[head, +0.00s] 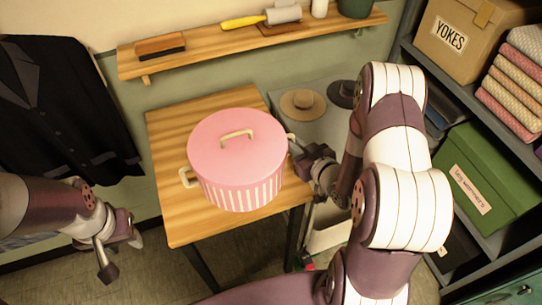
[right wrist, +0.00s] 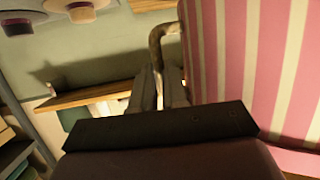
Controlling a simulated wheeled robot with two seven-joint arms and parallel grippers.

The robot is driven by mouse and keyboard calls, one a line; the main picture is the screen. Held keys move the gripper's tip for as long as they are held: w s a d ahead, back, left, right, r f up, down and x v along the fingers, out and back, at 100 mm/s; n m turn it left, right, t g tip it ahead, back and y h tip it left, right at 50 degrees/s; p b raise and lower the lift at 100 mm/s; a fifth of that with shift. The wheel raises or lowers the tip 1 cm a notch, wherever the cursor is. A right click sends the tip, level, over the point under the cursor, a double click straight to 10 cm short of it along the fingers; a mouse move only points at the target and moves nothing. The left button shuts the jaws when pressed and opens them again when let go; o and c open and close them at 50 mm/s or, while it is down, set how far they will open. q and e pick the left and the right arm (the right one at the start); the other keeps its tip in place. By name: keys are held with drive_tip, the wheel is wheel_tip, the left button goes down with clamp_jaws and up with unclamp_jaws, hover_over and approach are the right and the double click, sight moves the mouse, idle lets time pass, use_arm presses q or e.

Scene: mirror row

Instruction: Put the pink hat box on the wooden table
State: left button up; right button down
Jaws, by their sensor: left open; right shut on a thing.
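The pink hat box (head: 240,190), with a plain pink lid, a cream top handle and striped sides, is upright over the wooden table (head: 172,130). Whether its bottom touches the tabletop is hard to tell. My right gripper (head: 298,150) is shut on the box's right side handle. In the right wrist view the fingers (right wrist: 160,88) close around this handle, beside the striped wall of the hat box (right wrist: 250,70). My left gripper (head: 122,258) is open and empty, low at the left, apart from the box and the table.
A wall shelf (head: 215,48) with a brush and a yellow-handled tool runs behind the table. Two hats (head: 302,103) lie on a grey surface to the right. A shelving unit at the right holds a YOKES box (head: 465,40) and a green box (head: 490,180). A dark jacket (head: 65,110) hangs left.

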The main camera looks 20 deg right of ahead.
drive_tip(key=w+a+f, duration=0.1)
drive_tip(key=f, duration=0.1)
drive_tip(key=w+a+f, duration=0.1)
drive_tip(key=w+f, duration=0.1)
drive_tip(key=w+a+f, duration=0.1)
drive_tip(key=f, duration=0.1)
drive_tip(key=shift+w+a+f+p, duration=0.1)
drive_tip(key=shift+w+f+p, duration=0.1)
drive_tip(key=shift+f+p, duration=0.15)
drive_tip(key=shift+w+f, duration=0.1)
drive_tip(key=shift+f, duration=0.15)
drive_tip(key=c, duration=1.5)
unclamp_jaws()
drive_tip(key=shift+f, duration=0.15)
drive_tip(key=o, duration=0.4)
drive_tip(key=shift+c, duration=0.2)
